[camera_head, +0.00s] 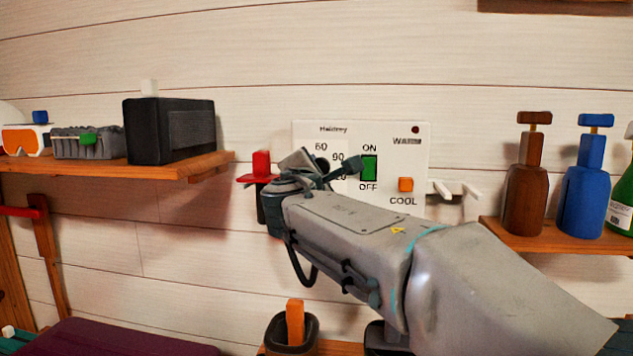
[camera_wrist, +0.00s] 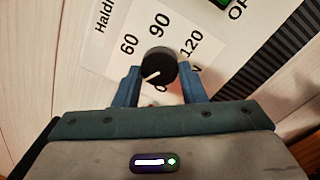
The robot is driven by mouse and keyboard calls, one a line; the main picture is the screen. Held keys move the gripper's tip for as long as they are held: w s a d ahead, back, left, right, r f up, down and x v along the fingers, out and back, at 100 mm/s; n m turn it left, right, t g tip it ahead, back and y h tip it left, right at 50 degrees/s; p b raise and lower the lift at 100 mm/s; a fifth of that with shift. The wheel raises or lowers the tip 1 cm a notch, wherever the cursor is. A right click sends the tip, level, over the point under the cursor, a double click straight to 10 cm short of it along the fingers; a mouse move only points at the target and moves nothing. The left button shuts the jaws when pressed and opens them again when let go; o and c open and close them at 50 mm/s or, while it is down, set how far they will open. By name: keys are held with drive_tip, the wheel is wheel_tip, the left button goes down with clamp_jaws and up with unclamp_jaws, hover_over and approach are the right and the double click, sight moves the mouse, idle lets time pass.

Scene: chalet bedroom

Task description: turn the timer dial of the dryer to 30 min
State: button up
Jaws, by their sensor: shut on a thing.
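The dryer's white control panel (camera_head: 415,150) is fixed to the plank wall in the head view. Its black round timer dial (camera_wrist: 160,62) shows in the wrist view, with a white pointer line aimed to the lower left. The marks 60, 90 and 120 show around it; a 30 mark cannot be made out, and the area at the lower left is partly covered by a finger. My gripper (camera_head: 322,166) is at the panel's left part, hiding most of the dial there. In the wrist view its blue fingers are shut on the dial, one on each side.
A green ON/OFF switch (camera_head: 369,168) and an orange WARM/COOL switch (camera_head: 405,184) are right of my gripper. A red-topped object (camera_head: 261,165) is close on its left. A black box (camera_head: 170,130) stands on the left shelf; brown (camera_head: 526,190) and blue bottles (camera_head: 582,190) stand on the right shelf.

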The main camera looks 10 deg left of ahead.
idle(0.4)
drive_tip(key=o, duration=1)
drive_tip(key=shift+s, duration=0.15)
drive_tip(key=s, duration=1.3)
drive_tip(key=shift+s+d+f, duration=0.15)
drive_tip(key=shift+s+f, duration=0.15)
